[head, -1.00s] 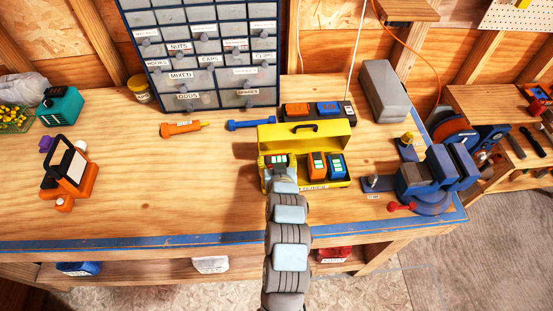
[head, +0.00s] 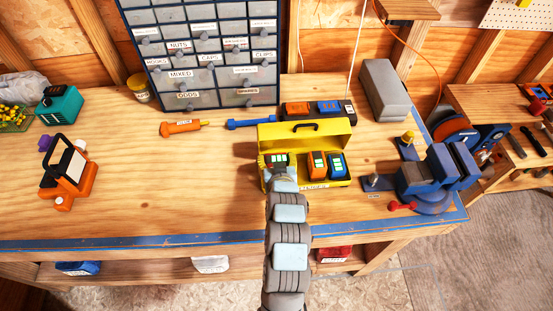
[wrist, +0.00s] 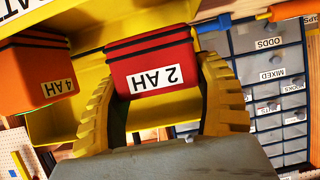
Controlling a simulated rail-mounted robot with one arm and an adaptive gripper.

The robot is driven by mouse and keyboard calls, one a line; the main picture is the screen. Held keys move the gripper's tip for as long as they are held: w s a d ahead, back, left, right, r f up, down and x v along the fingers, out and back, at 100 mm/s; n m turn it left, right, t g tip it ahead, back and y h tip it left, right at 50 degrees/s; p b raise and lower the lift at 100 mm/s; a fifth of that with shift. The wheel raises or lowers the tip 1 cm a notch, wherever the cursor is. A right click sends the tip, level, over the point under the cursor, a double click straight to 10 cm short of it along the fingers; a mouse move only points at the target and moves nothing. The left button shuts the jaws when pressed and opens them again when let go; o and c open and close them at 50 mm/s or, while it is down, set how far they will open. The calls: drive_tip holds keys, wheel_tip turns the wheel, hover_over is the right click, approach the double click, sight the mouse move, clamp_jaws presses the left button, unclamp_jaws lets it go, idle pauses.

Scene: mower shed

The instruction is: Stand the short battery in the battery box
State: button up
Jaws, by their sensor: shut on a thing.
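The short battery (wrist: 152,65) is red and black with a "2 AH" label, which appears upside down in the wrist view. My gripper (wrist: 160,95) is shut on it, with one yellow finger on each side. In the head view the gripper (head: 279,171) is at the left part of the open yellow battery box (head: 311,187). The battery looks upright at the left end of the box, its lower part seemingly behind the front wall. I cannot tell whether it touches the box floor.
An orange battery (head: 317,165), labelled "4 AH" in the wrist view (wrist: 38,75), and a blue battery (head: 337,164) stand in the box to the right. A dark charger (head: 344,108) is behind the raised lid; a blue vise (head: 420,178) is to the right.

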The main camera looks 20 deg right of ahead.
drive_tip(key=shift+f, duration=0.1)
drive_tip(key=shift+f+b, duration=1.05)
drive_tip(key=shift+f, duration=0.4)
drive_tip(key=shift+f, duration=0.4)
idle(0.5)
drive_tip(key=o, duration=1.3)
drive_tip(key=shift+s, duration=0.1)
drive_tip(key=shift+v, duration=3.55)
drive_tip(key=shift+s+r, duration=0.1)
